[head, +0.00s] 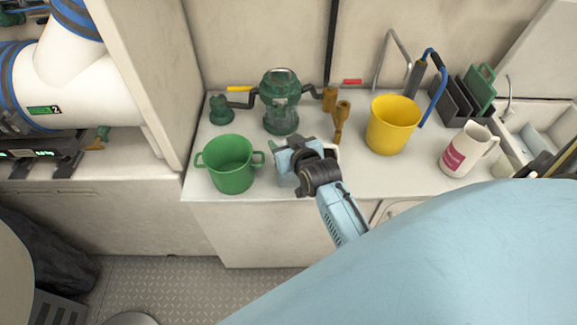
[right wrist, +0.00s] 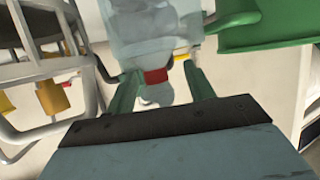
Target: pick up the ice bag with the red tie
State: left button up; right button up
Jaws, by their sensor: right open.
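The ice bag (right wrist: 150,32) is a pale, translucent bag with a red tie (right wrist: 156,76) around its neck, at the top middle of the right wrist view. My right gripper (right wrist: 162,80) is open, with one green finger on each side of the tie and neck. I cannot tell whether either finger touches them. In the head view my right gripper (head: 290,163) is over the counter's front edge, just right of the green pot, and hides most of the bag; a greyish part (head: 286,179) shows beneath it. My left gripper is not in view.
The green pot (head: 231,165) stands close left of my right gripper. Behind are a green strainer (head: 281,105) and a brown fitting (head: 341,120). A yellow bucket (head: 390,127) and white jug (head: 466,152) stand to the right. The counter (head: 385,180) is bare in front of the bucket.

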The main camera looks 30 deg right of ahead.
grip_shut()
dwell(0.5)
jog(key=shift+r, duration=0.15)
